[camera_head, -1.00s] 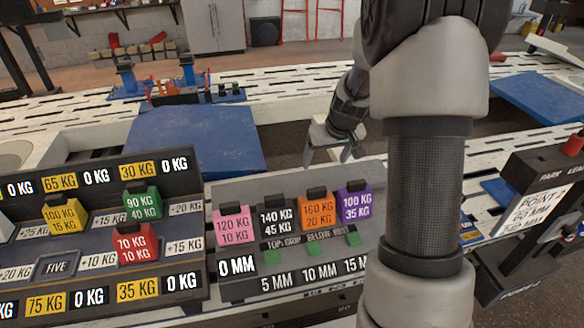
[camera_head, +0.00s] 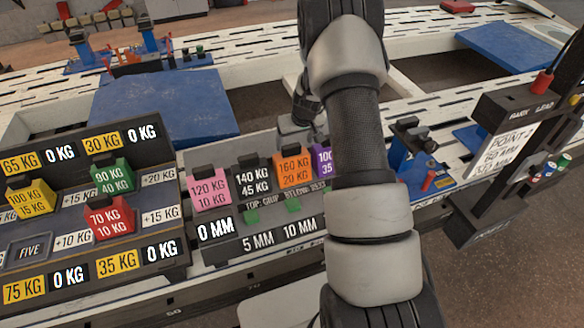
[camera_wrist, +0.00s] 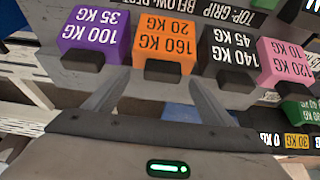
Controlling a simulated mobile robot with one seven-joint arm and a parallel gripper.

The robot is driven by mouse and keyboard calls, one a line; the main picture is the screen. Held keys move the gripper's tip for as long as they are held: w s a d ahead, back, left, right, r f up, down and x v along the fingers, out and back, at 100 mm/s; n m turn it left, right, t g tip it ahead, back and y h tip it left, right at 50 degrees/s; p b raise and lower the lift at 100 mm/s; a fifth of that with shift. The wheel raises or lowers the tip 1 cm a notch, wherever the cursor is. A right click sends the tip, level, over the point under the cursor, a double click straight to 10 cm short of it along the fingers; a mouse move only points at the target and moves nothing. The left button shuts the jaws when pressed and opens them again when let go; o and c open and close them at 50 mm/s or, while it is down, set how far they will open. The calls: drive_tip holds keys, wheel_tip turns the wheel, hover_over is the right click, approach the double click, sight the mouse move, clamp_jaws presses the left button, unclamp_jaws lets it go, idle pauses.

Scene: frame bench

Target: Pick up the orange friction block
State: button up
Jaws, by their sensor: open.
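The orange friction block (camera_head: 294,171), marked 160 KG and 20 KG, sits in the rack between the black block (camera_head: 254,180) and the purple block (camera_head: 323,160). In the wrist view the orange block (camera_wrist: 165,42) appears upside down, with its dark top tab facing my gripper. My gripper (camera_wrist: 148,88) is open and empty, its two fingers spread on either side of the orange block's tab and apart from it. In the head view my gripper is mostly hidden behind my arm, just behind the rack.
The pink block (camera_head: 208,190) stands at the rack's left end. A second dark rack (camera_head: 180,237) with yellow, green and red blocks is on the left. A black stand with a POINT 2 card (camera_head: 500,150) is at right. Blue mats lie behind.

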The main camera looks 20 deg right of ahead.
sight(292, 147)
drive_tip(key=x, duration=0.5)
drive_tip(key=shift+s+a, duration=0.15)
drive_tip(key=shift+a, duration=0.1)
clamp_jaws()
